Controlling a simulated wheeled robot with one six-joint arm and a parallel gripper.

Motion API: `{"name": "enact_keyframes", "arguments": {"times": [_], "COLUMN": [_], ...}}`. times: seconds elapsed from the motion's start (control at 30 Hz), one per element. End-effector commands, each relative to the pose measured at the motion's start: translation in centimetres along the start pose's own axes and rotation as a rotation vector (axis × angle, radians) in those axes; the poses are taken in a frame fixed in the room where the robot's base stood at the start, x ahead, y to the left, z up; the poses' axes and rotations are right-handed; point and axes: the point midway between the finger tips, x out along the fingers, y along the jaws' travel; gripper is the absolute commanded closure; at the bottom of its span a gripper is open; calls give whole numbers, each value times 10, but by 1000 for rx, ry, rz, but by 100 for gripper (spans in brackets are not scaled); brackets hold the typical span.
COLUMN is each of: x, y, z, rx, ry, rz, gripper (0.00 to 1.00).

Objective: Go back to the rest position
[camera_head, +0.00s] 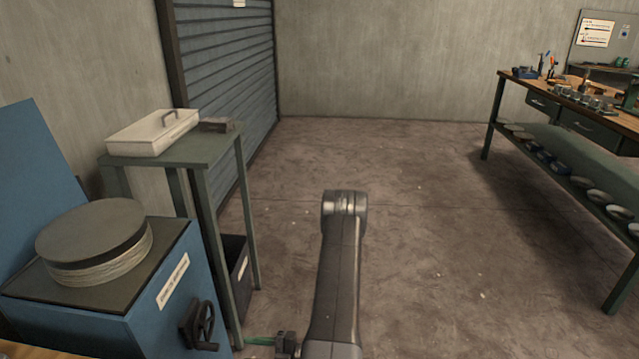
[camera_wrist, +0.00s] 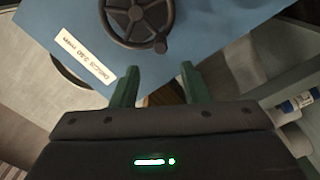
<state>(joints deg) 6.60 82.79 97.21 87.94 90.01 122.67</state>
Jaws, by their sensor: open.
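My gripper (camera_wrist: 158,86) shows in the wrist view with its two green fingers spread apart and nothing between them. In the head view, my gripper (camera_head: 258,341) is low in the picture, with a green finger pointing left toward the blue machine (camera_head: 150,318). The machine's black handwheel (camera_head: 203,326) is just left of the finger, and a gap shows between them. In the wrist view the handwheel (camera_wrist: 137,20) lies beyond the fingertips, at the top. My arm reaches up the middle of the head view and hides some floor.
A round plate (camera_head: 92,230) sits on the machine's top. Behind it, a green side table (camera_head: 195,150) holds a white lidded box (camera_head: 152,132) and a small dark block (camera_head: 216,125). A workbench (camera_head: 570,97) stands at the right. The concrete floor between is clear.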

Motion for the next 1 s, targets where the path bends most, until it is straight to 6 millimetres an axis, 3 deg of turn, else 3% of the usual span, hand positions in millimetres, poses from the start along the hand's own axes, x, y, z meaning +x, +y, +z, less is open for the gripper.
{"name": "enact_keyframes", "arguments": {"times": [0.6, 1.0], "x": [90, 106], "y": [0, 0], "z": [-1, -1], "rx": [-1, 0], "ry": [3, 1], "rz": [-2, -1], "gripper": [59, 59]}}
